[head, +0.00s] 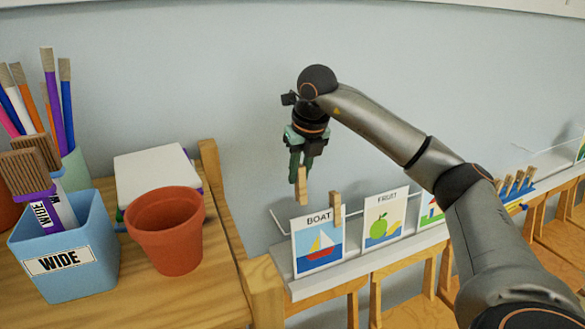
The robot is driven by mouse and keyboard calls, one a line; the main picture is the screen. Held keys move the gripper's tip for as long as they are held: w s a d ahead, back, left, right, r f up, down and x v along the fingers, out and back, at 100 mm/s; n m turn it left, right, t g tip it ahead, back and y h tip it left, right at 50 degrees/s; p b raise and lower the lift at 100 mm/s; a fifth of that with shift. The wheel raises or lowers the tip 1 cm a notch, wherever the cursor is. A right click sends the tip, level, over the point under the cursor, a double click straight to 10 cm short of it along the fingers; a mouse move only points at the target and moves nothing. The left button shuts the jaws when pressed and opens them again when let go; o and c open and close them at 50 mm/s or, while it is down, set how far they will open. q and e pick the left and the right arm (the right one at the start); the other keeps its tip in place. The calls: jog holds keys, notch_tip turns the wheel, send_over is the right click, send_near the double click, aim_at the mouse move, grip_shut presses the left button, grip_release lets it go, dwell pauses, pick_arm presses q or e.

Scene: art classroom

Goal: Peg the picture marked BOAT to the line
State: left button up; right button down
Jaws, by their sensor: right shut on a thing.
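My right gripper (300,165) points down above the picture and is shut on another wooden peg (301,187). The lower end of this held peg is near the picture's top edge, left of the middle; I cannot tell whether it touches. The thin white line (277,221) shows left of the picture; much of it is hidden. My left gripper is not in view.
The FRUIT picture (384,220) and a house picture (432,212) stand further right on the ledge (360,258). Several pegs (515,184) sit on a blue holder. A terracotta pot (166,230), blue WIDE box (66,245) and brushes crowd the wooden shelf (205,300) at left.

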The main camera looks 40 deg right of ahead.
aim_at(298, 185)
jog(key=shift+d, duration=0.1)
jog(key=shift+b+x, duration=1.85)
jog(key=shift+x, duration=0.2)
jog(key=shift+s+f+b, duration=0.2)
jog(key=shift+f+b, duration=0.4)
jog(key=shift+b, duration=0.05)
jog(key=shift+s+f+b, duration=0.15)
jog(key=shift+f+b, duration=0.45)
jog(key=shift+b, duration=0.05)
jog(key=f+b, duration=0.2)
jog(key=f, duration=0.1)
jog(key=shift+s+a+f, duration=0.1)
jog(key=shift+s+a, duration=0.1)
jog(key=shift+a, duration=0.05)
jog(key=c, duration=0.7)
grip_release()
